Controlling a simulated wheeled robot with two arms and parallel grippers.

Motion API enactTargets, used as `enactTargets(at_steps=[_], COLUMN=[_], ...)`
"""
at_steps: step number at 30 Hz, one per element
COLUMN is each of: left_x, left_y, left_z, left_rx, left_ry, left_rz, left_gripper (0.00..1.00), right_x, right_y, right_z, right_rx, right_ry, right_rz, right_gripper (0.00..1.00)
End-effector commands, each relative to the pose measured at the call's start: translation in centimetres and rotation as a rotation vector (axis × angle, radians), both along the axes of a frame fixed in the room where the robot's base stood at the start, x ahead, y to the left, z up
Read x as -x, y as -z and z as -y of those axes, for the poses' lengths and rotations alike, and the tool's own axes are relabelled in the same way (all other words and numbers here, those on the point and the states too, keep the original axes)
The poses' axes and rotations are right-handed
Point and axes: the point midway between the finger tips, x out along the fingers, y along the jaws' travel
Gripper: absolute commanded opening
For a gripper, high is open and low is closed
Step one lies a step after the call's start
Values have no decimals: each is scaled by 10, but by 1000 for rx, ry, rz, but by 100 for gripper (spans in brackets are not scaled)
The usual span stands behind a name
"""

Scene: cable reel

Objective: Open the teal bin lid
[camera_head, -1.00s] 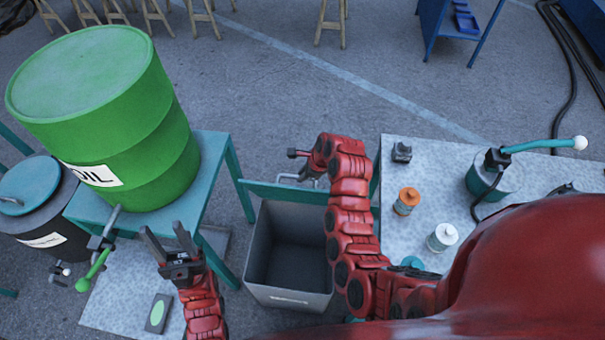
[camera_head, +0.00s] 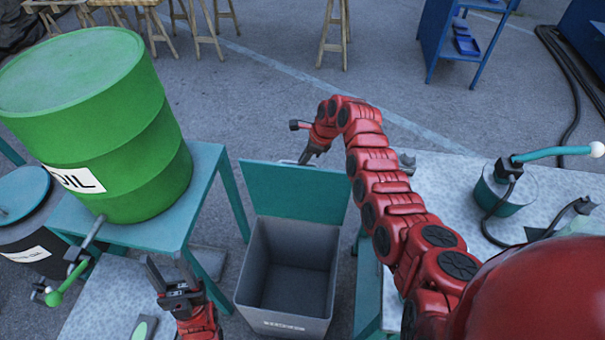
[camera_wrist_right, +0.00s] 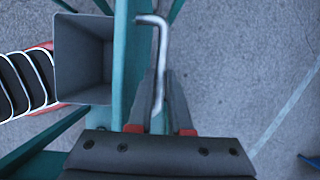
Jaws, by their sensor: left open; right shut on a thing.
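The grey bin (camera_head: 287,275) stands open on the ground, its empty inside visible. Its teal lid (camera_head: 295,192) is raised at the bin's far edge, with a broad face showing. In the right wrist view the lid is a narrow teal strip (camera_wrist_right: 125,65) beside the bin opening (camera_wrist_right: 85,58). My right gripper (camera_head: 306,158) is at the lid's far edge, shut on the bent metal lid handle (camera_wrist_right: 158,60), which lies between its fingers. My left gripper (camera_head: 168,265) is open and empty, left of the bin.
A green oil drum (camera_head: 100,120) stands on a teal stand (camera_head: 203,180) at left, with a green-handled tap (camera_head: 68,285). A dark container with a teal lid (camera_head: 22,195) is beside it. A worktable (camera_head: 450,195) with a teal-handled device (camera_head: 503,190) is at right.

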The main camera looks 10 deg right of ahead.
Motion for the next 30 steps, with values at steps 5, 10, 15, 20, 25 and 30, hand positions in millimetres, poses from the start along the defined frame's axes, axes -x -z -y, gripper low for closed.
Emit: enactTargets(at_steps=[5,10,15,20,25,30], left_x=[0,0,0,0,0,0], left_y=[24,33,33,32,32,32], left_z=[0,0,0,0,0,0], left_rx=[0,0,0,0,0,0], left_ry=[0,0,0,0,0,0], left_rz=[0,0,0,0,0,0], left_gripper=[50,50,50,50,50,50], right_x=[-13,-21,-23,-23,-23,-23], right_y=[7,3,1,0,0,0], right_z=[5,10,11,11,12,12], right_rx=[1,-4,-7,-7,-7,-6], right_ry=[-5,7,11,13,13,13], right_rz=[-5,-3,-3,-2,-1,-2], right_gripper=[0,0,0,0,35,47])
